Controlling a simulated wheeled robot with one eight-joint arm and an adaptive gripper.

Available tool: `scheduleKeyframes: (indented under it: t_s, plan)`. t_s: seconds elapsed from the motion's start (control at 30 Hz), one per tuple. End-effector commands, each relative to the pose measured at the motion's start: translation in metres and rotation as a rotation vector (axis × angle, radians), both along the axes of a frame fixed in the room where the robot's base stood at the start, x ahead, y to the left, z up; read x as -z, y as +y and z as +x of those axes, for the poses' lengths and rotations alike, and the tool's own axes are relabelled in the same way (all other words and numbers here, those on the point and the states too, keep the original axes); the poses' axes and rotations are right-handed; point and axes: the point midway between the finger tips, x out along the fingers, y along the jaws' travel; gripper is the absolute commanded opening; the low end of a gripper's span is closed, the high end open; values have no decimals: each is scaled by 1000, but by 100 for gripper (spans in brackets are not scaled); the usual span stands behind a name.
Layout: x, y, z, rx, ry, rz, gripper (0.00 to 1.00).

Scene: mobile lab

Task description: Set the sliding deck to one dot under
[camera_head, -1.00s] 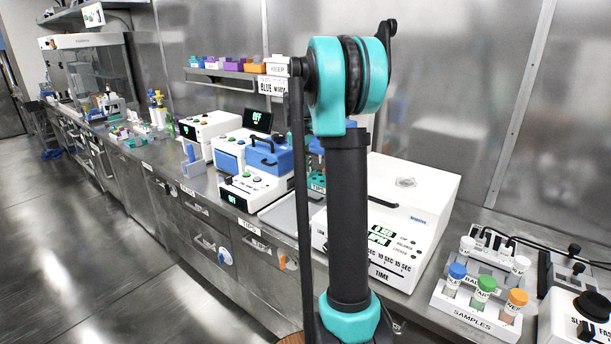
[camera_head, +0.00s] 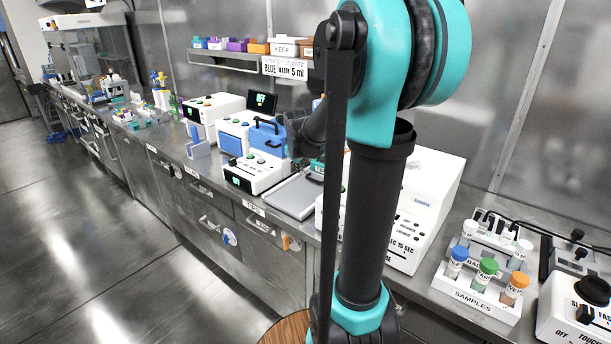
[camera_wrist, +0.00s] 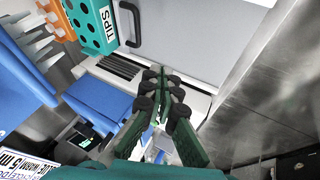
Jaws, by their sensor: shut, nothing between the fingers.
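No dot marks can be made out. My gripper (camera_wrist: 164,76) is shut and empty, its dark green fingers together in front of a slotted white part. In the head view my own arm hides the gripper.
A teal TIPS box (camera_wrist: 95,20) and an orange rack (camera_wrist: 55,20) sit close by in the wrist view. A large white machine (camera_head: 430,190) and a samples rack (camera_head: 478,300) stand to the right. A shelf (camera_head: 225,58) with small coloured boxes hangs behind. The floor in front is clear.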

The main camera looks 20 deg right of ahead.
Motion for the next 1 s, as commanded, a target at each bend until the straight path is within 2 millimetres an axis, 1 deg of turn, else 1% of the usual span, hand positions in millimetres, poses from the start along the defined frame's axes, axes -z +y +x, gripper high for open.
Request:
scheduleKeyframes:
  t_s: [0.17, 0.77, 0.9, 1.0]
  plan:
    - [11, -2, 7, 0, -4, 0, 0]
    - [83, -15, 53, 1, -2, 0, 0]
    - [87, -32, 64, 3, -2, 0, 0]
    - [89, -40, 70, 2, -1, 0, 0]
